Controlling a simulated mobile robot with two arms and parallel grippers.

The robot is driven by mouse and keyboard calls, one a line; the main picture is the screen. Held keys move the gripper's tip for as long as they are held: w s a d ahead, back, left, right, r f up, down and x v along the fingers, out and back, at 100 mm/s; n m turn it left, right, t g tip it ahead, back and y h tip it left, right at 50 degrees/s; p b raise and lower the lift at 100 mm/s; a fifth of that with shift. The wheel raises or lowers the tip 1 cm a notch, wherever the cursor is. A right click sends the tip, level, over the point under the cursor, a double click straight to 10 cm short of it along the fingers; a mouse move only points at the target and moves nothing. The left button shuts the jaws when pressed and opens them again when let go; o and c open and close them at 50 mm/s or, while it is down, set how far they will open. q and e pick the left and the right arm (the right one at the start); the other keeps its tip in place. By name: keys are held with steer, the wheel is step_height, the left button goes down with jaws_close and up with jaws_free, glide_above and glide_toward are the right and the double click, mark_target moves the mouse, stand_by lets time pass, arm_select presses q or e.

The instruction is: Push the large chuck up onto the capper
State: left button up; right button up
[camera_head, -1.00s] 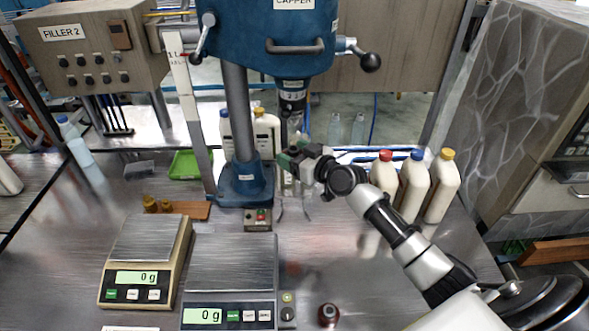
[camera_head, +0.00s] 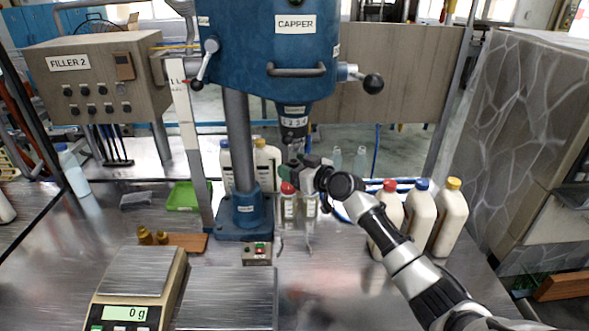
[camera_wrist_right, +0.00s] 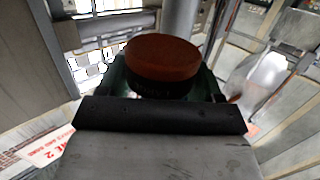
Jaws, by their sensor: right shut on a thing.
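My right gripper (camera_head: 297,168) reaches in from the right just below the spindle. In the right wrist view its green fingers are shut around the large chuck (camera_wrist_right: 163,58), a round piece with a reddish-brown top and a dark lower part. In the head view the chuck is mostly hidden by the gripper, and I cannot tell if it touches the spindle. My left gripper is not in view.
A red-capped bottle (camera_head: 288,206) stands below my right gripper. Bottles with red, blue and yellow caps (camera_head: 420,218) stand to the right. A scale (camera_head: 136,290), a green tray (camera_head: 187,196) and a small control box (camera_head: 257,252) are on the metal table.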

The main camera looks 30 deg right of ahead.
mark_target(295, 162)
steer(key=shift+r, duration=0.15)
steer(key=shift+s+r+p, duration=0.1)
steer(key=shift+r+p, duration=0.45)
steer(key=shift+r, duration=0.2)
steer(key=shift+r, duration=0.6)
stand_by(1.7)
steer(key=o, duration=1.2)
steer(key=shift+f, duration=0.1)
steer(key=shift+s, duration=0.1)
